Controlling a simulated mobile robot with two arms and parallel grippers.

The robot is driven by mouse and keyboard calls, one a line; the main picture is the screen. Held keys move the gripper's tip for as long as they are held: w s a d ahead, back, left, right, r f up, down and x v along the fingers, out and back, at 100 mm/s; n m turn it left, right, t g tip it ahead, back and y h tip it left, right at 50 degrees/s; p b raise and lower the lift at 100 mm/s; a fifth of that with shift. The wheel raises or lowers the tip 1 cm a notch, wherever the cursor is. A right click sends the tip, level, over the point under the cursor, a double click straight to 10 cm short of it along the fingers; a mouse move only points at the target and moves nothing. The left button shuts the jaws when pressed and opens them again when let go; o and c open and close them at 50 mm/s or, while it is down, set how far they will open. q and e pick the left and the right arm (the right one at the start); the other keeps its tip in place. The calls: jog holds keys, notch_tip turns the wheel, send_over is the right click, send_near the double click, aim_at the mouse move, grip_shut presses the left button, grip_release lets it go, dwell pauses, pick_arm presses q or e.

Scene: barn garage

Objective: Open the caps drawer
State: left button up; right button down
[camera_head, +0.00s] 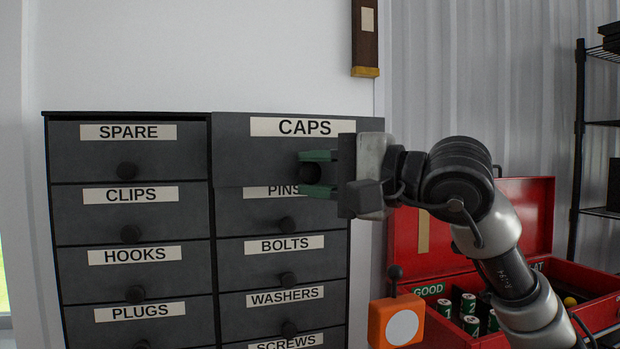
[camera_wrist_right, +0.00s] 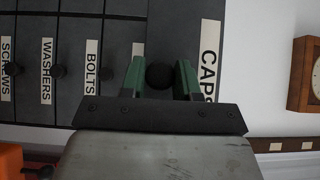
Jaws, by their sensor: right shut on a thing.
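The caps drawer (camera_head: 240,155) is at the top right of a dark grey cabinet, with a white CAPS label. Its front stands out from the cabinet and covers part of the PINS label below, so the drawer is partly open. My right gripper (camera_head: 308,173) has its green fingers above and below the drawer's round black knob and is shut on it. In the right wrist view the knob (camera_wrist_right: 160,76) sits between the two green fingers, beside the CAPS label (camera_wrist_right: 210,62). My left gripper is not in view.
The other drawers, such as SPARE (camera_head: 90,160) and BOLTS (camera_head: 235,255), look shut. An orange box (camera_head: 378,322) with a white disc is at the lower middle.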

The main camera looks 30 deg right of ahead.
jog(key=c, duration=0.8)
grip_release()
jog(key=b+v, duration=0.3)
jog(key=v, duration=0.8)
jog(key=shift+b, duration=0.4)
jog(key=shift+w+f, duration=0.1)
